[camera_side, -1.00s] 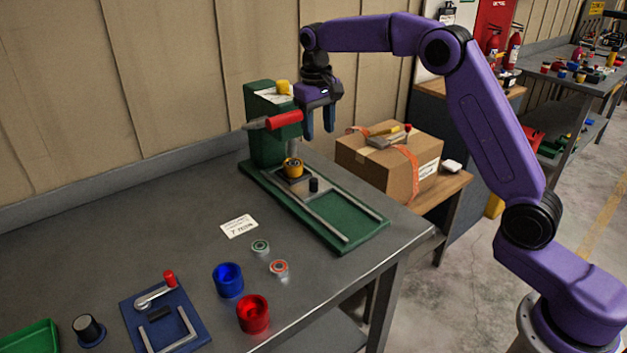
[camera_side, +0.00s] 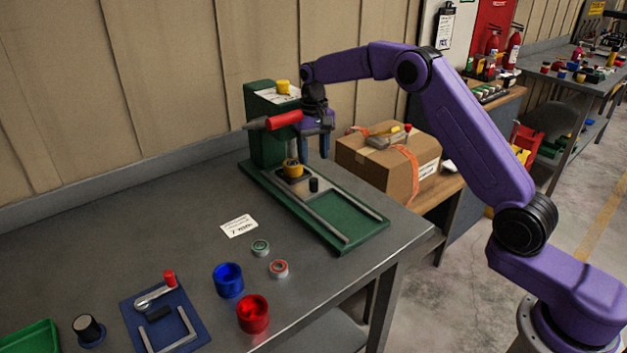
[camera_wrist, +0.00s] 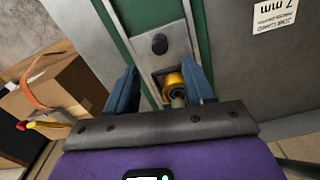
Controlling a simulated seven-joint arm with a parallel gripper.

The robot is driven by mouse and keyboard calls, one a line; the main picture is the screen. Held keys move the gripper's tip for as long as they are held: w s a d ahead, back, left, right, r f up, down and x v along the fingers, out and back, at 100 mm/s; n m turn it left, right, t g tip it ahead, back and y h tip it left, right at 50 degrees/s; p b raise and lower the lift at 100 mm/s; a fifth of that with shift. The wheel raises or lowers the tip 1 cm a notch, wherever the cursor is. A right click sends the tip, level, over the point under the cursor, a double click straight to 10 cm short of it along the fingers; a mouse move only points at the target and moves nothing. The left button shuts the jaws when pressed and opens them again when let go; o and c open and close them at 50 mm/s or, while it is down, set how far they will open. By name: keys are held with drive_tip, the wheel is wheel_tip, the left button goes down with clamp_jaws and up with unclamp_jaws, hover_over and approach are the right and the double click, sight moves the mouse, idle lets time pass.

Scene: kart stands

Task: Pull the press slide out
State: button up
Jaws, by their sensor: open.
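The green press (camera_side: 267,145) stands at the back of the bench, with a red-handled lever (camera_side: 284,119) across its front. Its grey slide plate (camera_side: 297,186) lies between two rails on the green base (camera_side: 355,228). The slide carries a black knob (camera_side: 314,185) and a yellow cylinder (camera_side: 292,166) with a dark centre. In the wrist view the knob (camera_wrist: 160,44) is beyond the fingertips, and the yellow cylinder (camera_wrist: 174,86) shows between the fingers. My gripper (camera_side: 316,156) is open and empty, fingers pointing down, above the slide beside the press head.
A cardboard box (camera_side: 388,168) with tools on top stands right of the press. A blue cup (camera_side: 228,280), a red cup (camera_side: 253,314), two small rings and a label card (camera_side: 239,226) are on the bench front. A blue fixture (camera_side: 165,315) sits at front left.

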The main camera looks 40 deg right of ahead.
sight(313, 179)
wheel_tip(313, 179, down, 9)
drive_tip(key=shift+r, duration=0.1)
idle(0.4)
clamp_jaws()
